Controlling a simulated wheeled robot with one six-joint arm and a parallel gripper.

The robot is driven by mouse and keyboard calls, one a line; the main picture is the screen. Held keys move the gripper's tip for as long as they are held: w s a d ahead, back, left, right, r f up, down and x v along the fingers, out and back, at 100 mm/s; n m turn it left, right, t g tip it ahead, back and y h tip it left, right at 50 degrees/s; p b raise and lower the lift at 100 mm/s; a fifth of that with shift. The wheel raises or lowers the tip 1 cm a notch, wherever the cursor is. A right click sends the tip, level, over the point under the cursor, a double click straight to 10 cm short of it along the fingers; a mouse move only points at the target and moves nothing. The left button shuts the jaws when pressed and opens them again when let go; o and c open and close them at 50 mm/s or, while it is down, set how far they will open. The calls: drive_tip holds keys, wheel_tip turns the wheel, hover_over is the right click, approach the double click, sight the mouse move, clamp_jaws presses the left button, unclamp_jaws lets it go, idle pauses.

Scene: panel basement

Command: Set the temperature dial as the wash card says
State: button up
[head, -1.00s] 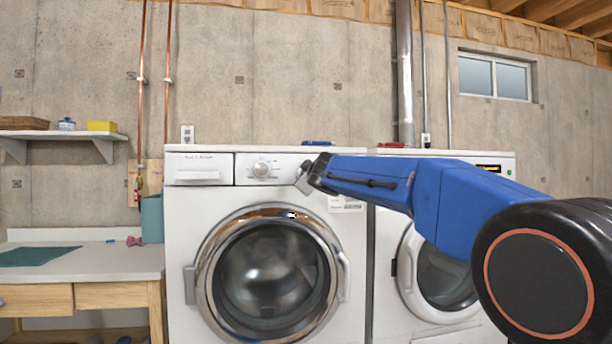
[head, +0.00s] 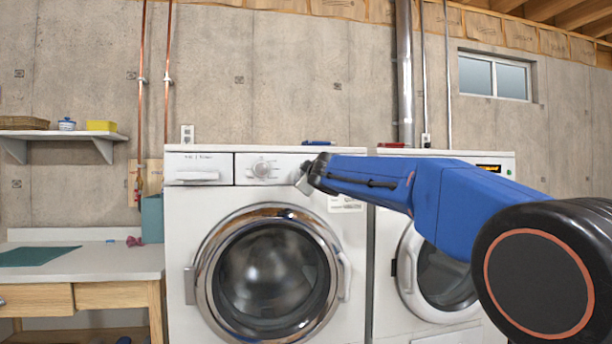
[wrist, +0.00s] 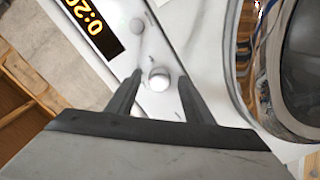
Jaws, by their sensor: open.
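The washer (head: 177,245) stands in the middle of the head view, with a round dial (head: 262,169) on its top panel. A white card or label (head: 346,204) is on its front, partly behind my arm; its print is too small to read. My gripper (head: 303,180) is at the panel, right of that dial. In the wrist view, a small round white knob (wrist: 159,78) lies between the open fingertips of my gripper (wrist: 160,76). I cannot tell whether the fingers touch it. Its setting is not readable.
A second machine (head: 395,320) stands right of the washer. A table (head: 110,262) is on the left.

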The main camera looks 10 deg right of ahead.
drive_tip(key=s, duration=1.7)
drive_tip(key=shift+s, duration=0.2)
drive_tip(key=s+d+f+m+g+h, duration=0.2)
drive_tip(key=s+d+f+m+g, duration=0.25)
drive_tip(key=s+f, duration=0.65)
drive_tip(key=s+d+f+m+g+h, duration=0.1)
drive_tip(key=s+d+f+m+g, duration=0.4)
drive_tip(key=f, duration=1)
drive_tip(key=s+a+f+g+y, duration=0.2)
drive_tip(key=s+f+g+y, duration=0.1)
drive_tip(key=s+f, duration=1.9)
drive_tip(key=shift+s+a+f+g, duration=0.3)
drive_tip(key=shift+s+g, duration=0.05)
drive_tip(key=shift+s, duration=0.3)
drive_tip(key=shift+m, duration=0.25)
